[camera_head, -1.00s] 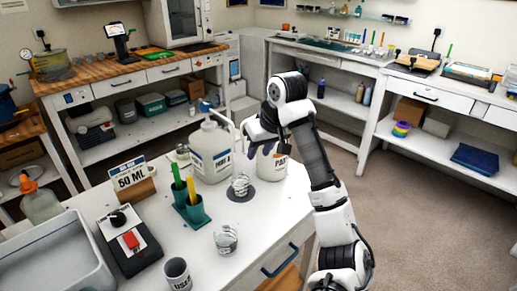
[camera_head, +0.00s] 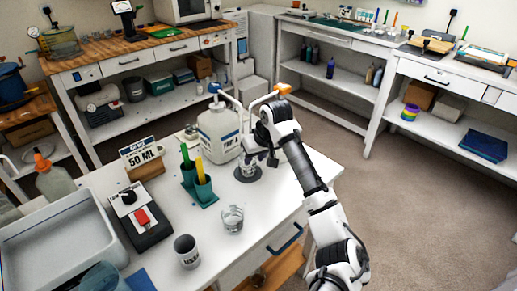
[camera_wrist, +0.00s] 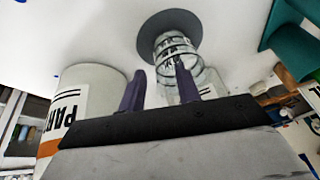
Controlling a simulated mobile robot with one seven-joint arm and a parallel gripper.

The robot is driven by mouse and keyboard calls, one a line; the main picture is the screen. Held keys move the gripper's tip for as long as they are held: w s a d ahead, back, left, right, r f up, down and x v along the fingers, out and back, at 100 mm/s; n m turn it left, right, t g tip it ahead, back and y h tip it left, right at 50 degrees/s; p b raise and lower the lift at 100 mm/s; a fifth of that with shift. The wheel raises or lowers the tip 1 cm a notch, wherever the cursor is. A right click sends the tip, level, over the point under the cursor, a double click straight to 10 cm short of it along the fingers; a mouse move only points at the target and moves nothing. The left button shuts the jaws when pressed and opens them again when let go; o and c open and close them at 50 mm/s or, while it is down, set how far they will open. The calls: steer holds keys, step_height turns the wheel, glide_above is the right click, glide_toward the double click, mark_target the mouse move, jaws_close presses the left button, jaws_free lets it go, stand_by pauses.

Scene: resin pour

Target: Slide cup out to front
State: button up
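A clear cup with dark markings (camera_head: 247,168) stands on a dark round disc (camera_head: 243,179) on the white workbench, in front of the jugs. It also shows, upside down, in the wrist view (camera_wrist: 170,45). My gripper (camera_head: 262,160) is at the cup's right side, partly over it in the head view. In the wrist view my gripper (camera_wrist: 160,85) is open, its two dark fingers apart. The right finger overlaps the cup, which sits off to the right of the gap. I cannot tell whether they touch. A second clear cup (camera_head: 232,219) stands nearer the front.
The Part A jug (camera_head: 218,132) stands behind the cup. A second white jug (camera_wrist: 90,90) is close beside my left finger in the wrist view. The front right bench top is clear.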

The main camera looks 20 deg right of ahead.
steer(key=shift+w+f, duration=0.1)
steer(key=shift+f, duration=0.15)
jaws_close()
stand_by(0.3)
